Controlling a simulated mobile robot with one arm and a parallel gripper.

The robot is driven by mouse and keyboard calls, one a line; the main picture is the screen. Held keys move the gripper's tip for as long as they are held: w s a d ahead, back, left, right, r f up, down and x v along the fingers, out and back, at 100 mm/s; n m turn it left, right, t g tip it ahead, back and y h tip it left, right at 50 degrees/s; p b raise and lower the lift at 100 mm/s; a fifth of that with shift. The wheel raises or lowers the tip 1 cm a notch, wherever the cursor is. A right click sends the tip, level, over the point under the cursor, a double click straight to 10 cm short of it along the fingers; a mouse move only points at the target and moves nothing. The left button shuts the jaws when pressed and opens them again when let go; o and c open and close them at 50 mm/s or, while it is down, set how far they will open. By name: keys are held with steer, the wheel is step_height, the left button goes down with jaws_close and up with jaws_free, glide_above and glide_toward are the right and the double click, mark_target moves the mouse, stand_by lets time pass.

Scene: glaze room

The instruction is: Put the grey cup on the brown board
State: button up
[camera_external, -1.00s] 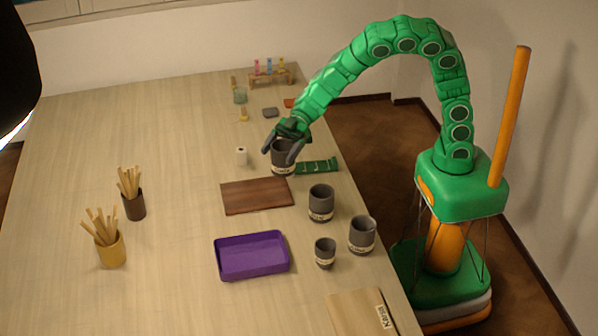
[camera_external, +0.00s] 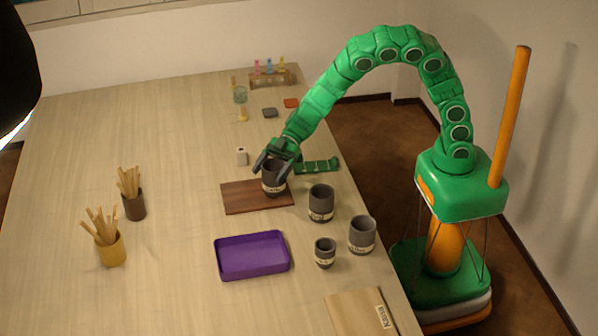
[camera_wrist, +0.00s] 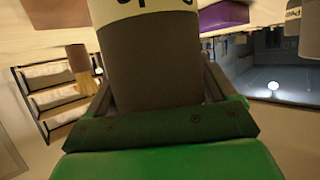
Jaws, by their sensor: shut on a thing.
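My gripper (camera_external: 277,163) is shut on a grey cup (camera_external: 273,184) with a pale band near its bottom. The cup is upright over the right part of the brown board (camera_external: 243,200); I cannot tell whether its base touches the board. In the wrist view the grey cup (camera_wrist: 150,60) fills the middle between the fingers, its pale lettered band at the top edge. Three other grey cups stand on the table: one right of the board (camera_external: 321,203), a small one (camera_external: 325,253) and one near the table edge (camera_external: 362,236).
A purple tray (camera_external: 252,256) lies in front of the board. Two stick holders (camera_external: 110,248) (camera_external: 134,205) stand left. A pale board (camera_external: 357,313) is at the front. The table between holders and board is clear.

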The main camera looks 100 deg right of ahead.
steer(key=o, duration=1)
steer(key=shift+f, duration=0.15)
steer(key=shift+o, duration=0.2)
steer(key=shift+r, duration=0.2)
steer(key=v, duration=1.2)
